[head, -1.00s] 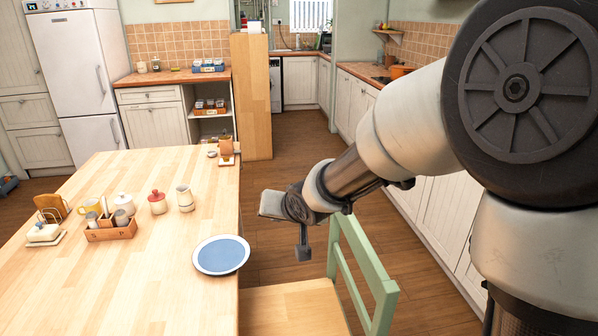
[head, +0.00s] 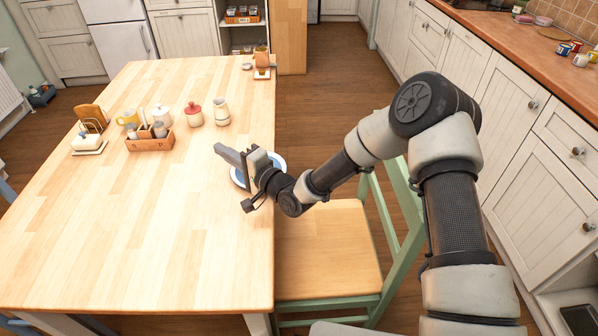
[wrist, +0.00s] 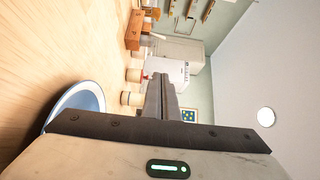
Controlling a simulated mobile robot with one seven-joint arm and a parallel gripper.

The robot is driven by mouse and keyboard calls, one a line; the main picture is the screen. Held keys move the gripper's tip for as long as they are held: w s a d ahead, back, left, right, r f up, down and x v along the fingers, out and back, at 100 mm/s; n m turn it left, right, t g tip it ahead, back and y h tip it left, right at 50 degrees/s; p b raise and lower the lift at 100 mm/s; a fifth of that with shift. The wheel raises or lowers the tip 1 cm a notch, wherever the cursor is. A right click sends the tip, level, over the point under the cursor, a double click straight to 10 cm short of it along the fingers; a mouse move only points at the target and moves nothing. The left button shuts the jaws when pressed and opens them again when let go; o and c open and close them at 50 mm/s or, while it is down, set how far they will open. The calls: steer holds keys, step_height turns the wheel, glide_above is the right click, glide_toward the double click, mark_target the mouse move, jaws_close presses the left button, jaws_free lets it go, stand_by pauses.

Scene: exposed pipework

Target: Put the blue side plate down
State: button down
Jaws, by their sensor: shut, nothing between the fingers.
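The blue side plate (head: 238,177), blue with a white rim, lies on the wooden table near its right edge. In the head view my gripper and wrist hide much of it. It also shows in the wrist view (wrist: 88,98) at the left, apart from the fingers. My gripper (head: 222,151) is above the table by the plate, fingers pointing left. In the wrist view the fingers (wrist: 160,98) are together with nothing between them.
On the table (head: 120,240) stand a cream jug (head: 221,111), a red-lidded jar (head: 193,114), a white pot (head: 162,116) and a wooden caddy (head: 149,139). A green chair (head: 325,250) is at the right edge. The table's front is clear.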

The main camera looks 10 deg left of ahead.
steer(key=w+d+b, duration=0.1)
steer(key=w+d, duration=0.2)
steer(key=d, duration=0.6)
steer(key=w+d, duration=0.3)
steer(key=d, duration=0.7)
step_height(320, 180, down, 10)
steer(key=b, duration=0.3)
steer(key=shift+a, duration=0.25)
steer(key=a, duration=0.1)
steer(key=s+a, duration=0.1)
steer(key=a, duration=0.1)
steer(key=a+b, duration=0.1)
steer(key=a, duration=0.1)
steer(key=shift+s, duration=0.35)
steer(key=shift+d, duration=0.15)
